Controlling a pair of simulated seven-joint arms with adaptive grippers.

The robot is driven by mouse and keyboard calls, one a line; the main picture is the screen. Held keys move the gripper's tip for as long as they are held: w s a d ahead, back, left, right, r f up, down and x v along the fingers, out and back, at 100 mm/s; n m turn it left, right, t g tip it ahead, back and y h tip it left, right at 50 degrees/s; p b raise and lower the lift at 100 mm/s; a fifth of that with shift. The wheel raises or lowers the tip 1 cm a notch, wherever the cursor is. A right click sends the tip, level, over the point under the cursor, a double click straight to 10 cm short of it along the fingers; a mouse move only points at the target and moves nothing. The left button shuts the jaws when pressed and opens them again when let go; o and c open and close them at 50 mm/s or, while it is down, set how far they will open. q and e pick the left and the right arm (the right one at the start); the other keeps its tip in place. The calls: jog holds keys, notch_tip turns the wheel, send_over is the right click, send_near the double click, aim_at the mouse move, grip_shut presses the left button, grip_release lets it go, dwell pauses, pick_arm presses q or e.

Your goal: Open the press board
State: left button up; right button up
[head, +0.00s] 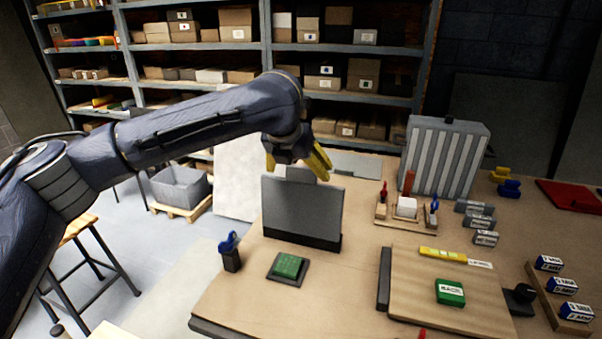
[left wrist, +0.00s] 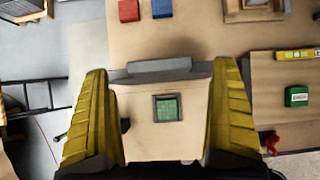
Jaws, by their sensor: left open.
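The press board (head: 302,208) is a flat grey panel standing upright on a dark base strip on the bench. A small light tab shows at its top edge. A green mosaic tile (head: 288,265) lies on a dark square plate in front of it. My left gripper (head: 296,163) is at the panel's top edge, yellow fingers open. In the left wrist view, the fingers are spread wide, with the panel's grey edge (left wrist: 160,68) and the green tile (left wrist: 166,109) showing between them. Whether the fingers touch the panel I cannot tell. My right gripper is not in view.
A blue-handled tool in a dark cup (head: 230,252) stands left of the tile. A wooden board (head: 440,310) with a green box (head: 450,292) and yellow level (head: 443,254) lies to the right. A tool caddy (head: 405,215) and striped grey rack (head: 445,157) stand behind.

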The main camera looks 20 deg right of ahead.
pick_arm(q)
jog(key=v, duration=0.8)
jog(key=shift+r, duration=0.15)
jog(key=shift+s, duration=0.15)
